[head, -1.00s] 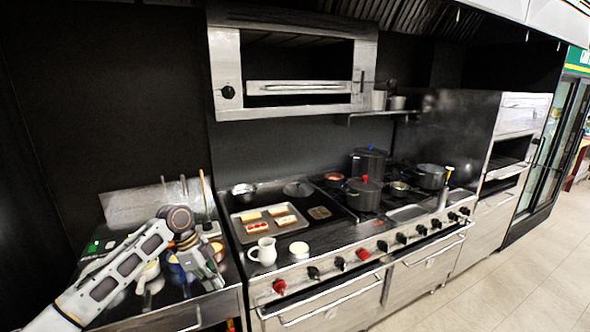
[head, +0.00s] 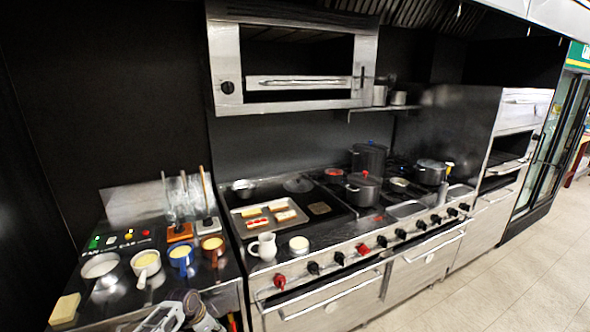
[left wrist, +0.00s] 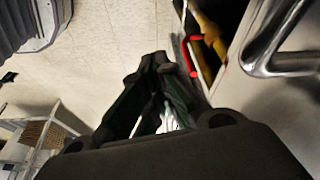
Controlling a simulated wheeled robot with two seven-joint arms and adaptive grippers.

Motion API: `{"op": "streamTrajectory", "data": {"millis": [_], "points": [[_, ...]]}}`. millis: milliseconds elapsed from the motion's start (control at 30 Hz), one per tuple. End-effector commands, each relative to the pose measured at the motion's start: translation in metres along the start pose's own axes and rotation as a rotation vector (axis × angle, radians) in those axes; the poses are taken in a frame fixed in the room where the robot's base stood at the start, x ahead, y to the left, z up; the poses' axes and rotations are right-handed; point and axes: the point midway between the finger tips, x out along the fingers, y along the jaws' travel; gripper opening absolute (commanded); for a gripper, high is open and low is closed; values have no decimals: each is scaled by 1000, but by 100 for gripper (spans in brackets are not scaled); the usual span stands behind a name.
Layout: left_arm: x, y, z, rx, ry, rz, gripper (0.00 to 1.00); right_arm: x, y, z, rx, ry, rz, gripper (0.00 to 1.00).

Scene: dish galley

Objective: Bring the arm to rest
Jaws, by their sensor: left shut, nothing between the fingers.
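My left arm (head: 165,318) shows only at the bottom edge of the head view, low in front of the left counter. Its fingertips are out of that view. In the left wrist view my left gripper (left wrist: 160,95) points down toward the pale tiled floor, with its dark fingers together and nothing between them. A steel handle and cabinet front are close at its right. My right gripper is in neither view.
The left counter holds a white bowl (head: 100,265), a white cup (head: 146,262), a blue mug (head: 181,255) and a brown mug (head: 212,246). A tray (head: 246,229) of food and a white pitcher (head: 264,246) are on the range. Open floor (head: 520,270) lies at right.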

Motion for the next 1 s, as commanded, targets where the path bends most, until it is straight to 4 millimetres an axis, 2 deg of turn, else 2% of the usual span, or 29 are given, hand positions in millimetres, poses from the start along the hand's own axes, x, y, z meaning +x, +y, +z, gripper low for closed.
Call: {"op": "streamTrajectory", "data": {"millis": [33,200,367,500,767,1000], "points": [[18,6,15,-38,-9,-7,0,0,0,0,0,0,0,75],[72,22,63,-158,-34,-52,0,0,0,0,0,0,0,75],[116,45,113,-254,-61,-92,0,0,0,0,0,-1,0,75],[150,72,156,-326,-85,-121,0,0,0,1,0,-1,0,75],[201,134,237,-433,-128,-165,0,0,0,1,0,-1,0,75],[234,205,308,-507,-165,-188,0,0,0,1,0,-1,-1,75]]}}
